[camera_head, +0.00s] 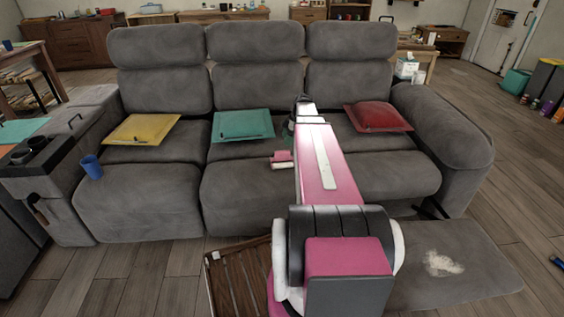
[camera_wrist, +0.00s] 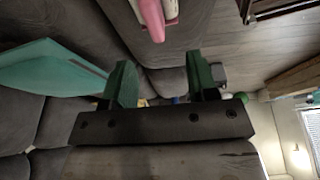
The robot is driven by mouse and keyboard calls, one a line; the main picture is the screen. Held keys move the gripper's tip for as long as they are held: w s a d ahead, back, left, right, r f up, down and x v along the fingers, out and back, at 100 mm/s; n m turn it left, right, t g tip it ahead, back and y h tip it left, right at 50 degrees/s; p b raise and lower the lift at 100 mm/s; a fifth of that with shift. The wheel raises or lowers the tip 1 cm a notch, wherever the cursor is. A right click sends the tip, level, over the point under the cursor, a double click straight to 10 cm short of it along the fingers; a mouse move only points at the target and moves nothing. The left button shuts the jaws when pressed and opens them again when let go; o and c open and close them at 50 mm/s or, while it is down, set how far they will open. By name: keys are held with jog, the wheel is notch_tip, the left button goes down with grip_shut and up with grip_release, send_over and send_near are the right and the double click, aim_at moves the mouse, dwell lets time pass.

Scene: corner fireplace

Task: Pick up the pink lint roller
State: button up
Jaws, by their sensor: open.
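The pink lint roller (camera_head: 282,159), pink with a white part, lies near the front of the sofa's middle seat, just left of my arm in the head view. It also shows at the top edge of the wrist view (camera_wrist: 153,18), partly cut off. My gripper (camera_wrist: 162,80) is open, its two green-padded fingers spread with nothing held between them. The roller is beyond the fingertips, apart from them. In the head view my gripper is mostly hidden behind my arm, above the middle seat.
A blue cup (camera_head: 92,167) is at the left. A wooden slatted piece (camera_head: 235,278) stands in front.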

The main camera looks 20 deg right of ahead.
aim_at(283, 151)
jog(key=shift+w+d, duration=0.15)
jog(key=shift+d, duration=0.15)
jog(key=shift+f, duration=0.2)
jog(key=x, duration=0.5)
jog(key=shift+x, duration=2.65)
jog(key=shift+d, duration=0.2)
jog(key=shift+c, duration=0.3)
grip_shut()
